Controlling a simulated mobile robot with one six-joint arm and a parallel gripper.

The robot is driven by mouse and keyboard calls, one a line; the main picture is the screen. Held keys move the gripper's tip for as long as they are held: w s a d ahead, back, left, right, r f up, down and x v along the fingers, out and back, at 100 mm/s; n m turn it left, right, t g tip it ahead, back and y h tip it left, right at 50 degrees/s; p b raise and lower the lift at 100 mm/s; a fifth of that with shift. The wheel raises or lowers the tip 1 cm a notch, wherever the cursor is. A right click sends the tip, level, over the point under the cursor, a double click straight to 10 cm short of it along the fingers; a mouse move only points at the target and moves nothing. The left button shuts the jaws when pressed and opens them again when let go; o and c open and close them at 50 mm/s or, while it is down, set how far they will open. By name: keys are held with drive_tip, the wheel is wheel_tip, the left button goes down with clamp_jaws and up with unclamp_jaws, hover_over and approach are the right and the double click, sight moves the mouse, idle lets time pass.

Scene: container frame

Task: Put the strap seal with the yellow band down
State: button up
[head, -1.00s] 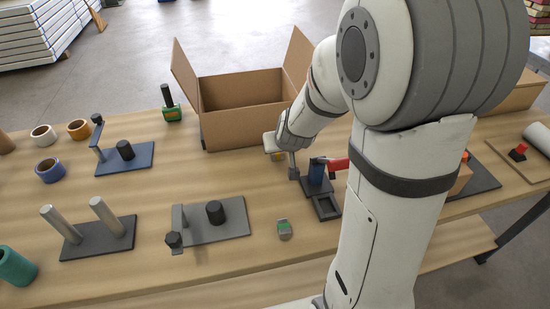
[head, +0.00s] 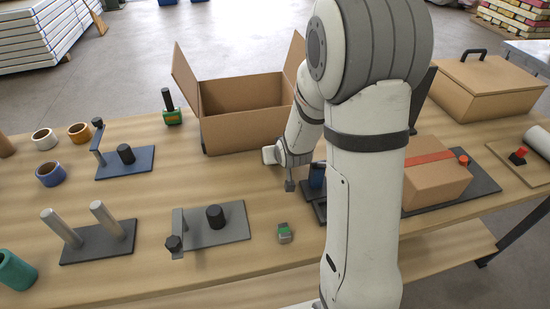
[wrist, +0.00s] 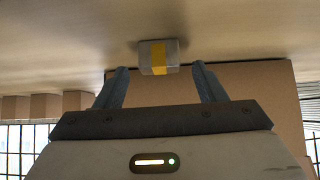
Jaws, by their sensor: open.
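The strap seal with the yellow band (wrist: 158,57) is a small grey block with a yellow stripe. In the wrist view it appears to rest on the wooden table top, just beyond and between my fingertips, with clear space on both sides. My gripper (wrist: 163,74) is open, and its two blue-grey fingers do not touch the seal. In the head view my gripper (head: 290,186) is low over the table, in front of the open carton; the yellow-banded seal cannot be made out there. A similar seal with a green band (head: 284,232) lies near the table's front edge.
An open cardboard box (head: 245,125) stands behind my gripper. A dark blue device (head: 317,177) is close on the right, partly behind my arm. A grey fixture (head: 235,222) with black knobs is front left. A red-taped carton (head: 410,195) stands further right. Some table left of my gripper is bare.

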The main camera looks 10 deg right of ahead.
drive_tip(key=shift+w+f, duration=0.2)
drive_tip(key=shift+f, duration=0.05)
drive_tip(key=c, duration=1.2)
drive_tip(key=shift+o, duration=0.2)
drive_tip(key=shift+r, duration=0.1)
